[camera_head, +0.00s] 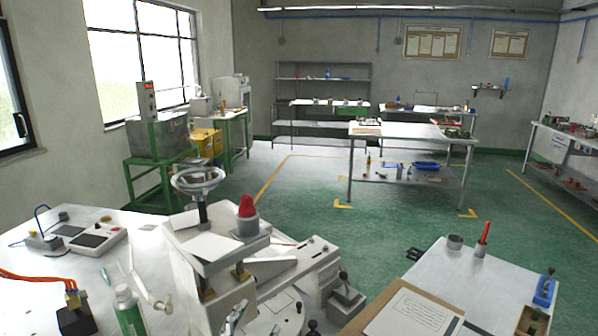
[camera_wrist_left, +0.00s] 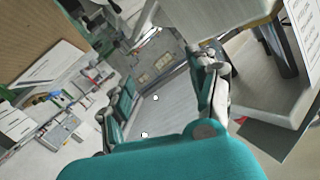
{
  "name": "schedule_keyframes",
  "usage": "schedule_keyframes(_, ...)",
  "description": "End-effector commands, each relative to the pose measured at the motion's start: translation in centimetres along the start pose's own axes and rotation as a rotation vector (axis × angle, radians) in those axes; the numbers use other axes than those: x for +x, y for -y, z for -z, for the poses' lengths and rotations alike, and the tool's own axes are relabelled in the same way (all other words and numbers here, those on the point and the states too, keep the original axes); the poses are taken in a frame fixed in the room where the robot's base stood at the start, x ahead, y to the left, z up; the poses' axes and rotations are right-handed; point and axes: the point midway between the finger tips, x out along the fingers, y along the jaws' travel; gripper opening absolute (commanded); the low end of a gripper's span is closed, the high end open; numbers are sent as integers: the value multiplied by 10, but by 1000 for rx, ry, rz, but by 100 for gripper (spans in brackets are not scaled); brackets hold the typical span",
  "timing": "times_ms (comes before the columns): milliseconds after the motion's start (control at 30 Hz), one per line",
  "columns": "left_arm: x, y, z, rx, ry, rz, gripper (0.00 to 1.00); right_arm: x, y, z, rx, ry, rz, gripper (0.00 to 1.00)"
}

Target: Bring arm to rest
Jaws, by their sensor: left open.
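My left gripper (camera_wrist_left: 168,72) shows in the left wrist view, with a teal body at the bottom and two teal, grey and white fingers spread apart. Nothing is held between the fingers; a grey surface lies behind the gap. In the head view I cannot clearly make out this gripper among the equipment at the lower left. My right gripper is in neither view.
A press with a handwheel (camera_head: 198,178) and a red-topped part (camera_head: 247,207) stands at the front. A clipboard (camera_head: 410,312) lies on the right table. Green floor (camera_head: 300,208) is open beyond.

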Motion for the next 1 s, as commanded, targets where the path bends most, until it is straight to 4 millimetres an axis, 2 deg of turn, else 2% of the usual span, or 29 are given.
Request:
schedule_keyframes(33,-17,-3,-37,-55,120,-12,60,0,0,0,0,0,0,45)
schedule_keyframes(100,-44,-7,-84,-124,285,-28,60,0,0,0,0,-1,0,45)
schedule_keyframes(200,-87,-15,-137,-204,494,-53,60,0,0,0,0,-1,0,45)
schedule_keyframes(300,-126,-23,-173,-260,655,-75,60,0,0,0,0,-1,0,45)
schedule_keyframes(500,-191,-35,-216,-331,888,-108,60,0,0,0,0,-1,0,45)
schedule_keyframes(767,-266,-47,-245,-396,1126,-147,60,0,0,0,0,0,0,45)
schedule_keyframes(1000,-240,-74,-307,-393,1147,-158,60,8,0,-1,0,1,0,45)
